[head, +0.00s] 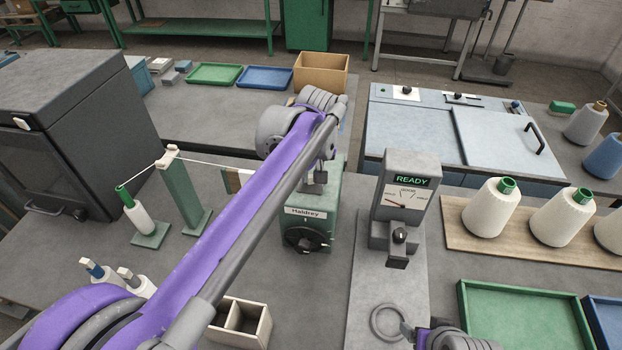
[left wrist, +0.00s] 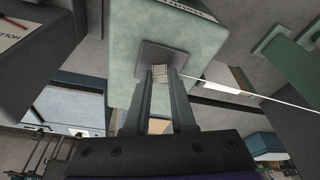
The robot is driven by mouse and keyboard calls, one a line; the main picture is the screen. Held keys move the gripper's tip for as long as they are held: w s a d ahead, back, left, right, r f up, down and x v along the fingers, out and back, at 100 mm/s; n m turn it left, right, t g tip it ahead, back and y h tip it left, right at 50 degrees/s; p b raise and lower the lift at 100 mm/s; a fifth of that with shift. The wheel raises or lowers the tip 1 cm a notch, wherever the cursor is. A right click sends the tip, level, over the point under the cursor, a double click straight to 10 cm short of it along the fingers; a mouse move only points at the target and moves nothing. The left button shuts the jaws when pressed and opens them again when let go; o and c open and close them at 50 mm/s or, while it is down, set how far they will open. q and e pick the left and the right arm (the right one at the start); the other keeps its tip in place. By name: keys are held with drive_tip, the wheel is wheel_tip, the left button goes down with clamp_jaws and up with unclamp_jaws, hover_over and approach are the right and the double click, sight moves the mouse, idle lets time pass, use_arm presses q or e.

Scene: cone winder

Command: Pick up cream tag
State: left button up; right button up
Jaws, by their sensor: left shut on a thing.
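My left gripper (head: 318,178) reaches down over the green machine box labelled Haldrey (head: 312,225). In the left wrist view its two dark fingers are shut on a small pale piece, which looks like the cream tag (left wrist: 159,73). The piece sits between the fingertips, in front of a grey square plate (left wrist: 178,58) on the green box. In the head view my arm and fingers hide the tag. A white thread (left wrist: 250,93) runs to the box near the fingertips. My right gripper (head: 410,332) shows only in part at the bottom edge, and its jaws cannot be made out.
A grey gauge reading READY (head: 405,195) stands right of the box. A green post (head: 181,195) carries the thread from a white cone (head: 139,217) at left. A divided wooden box (head: 262,325) is in front. Several white cones stand on a board (head: 455,225) at right.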

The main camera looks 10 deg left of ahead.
sight(311, 177)
use_arm(q)
drive_tip(key=shift+r, duration=0.1)
clamp_jaws()
wheel_tip(311, 177, up, 13)
drive_tip(key=p, duration=0.3)
use_arm(e)
drive_tip(key=r, duration=0.1)
drive_tip(key=w+r, duration=0.1)
drive_tip(key=r, duration=0.2)
drive_tip(key=shift+w+r, duration=0.15)
drive_tip(key=shift+w, duration=0.1)
drive_tip(key=shift+s, duration=0.1)
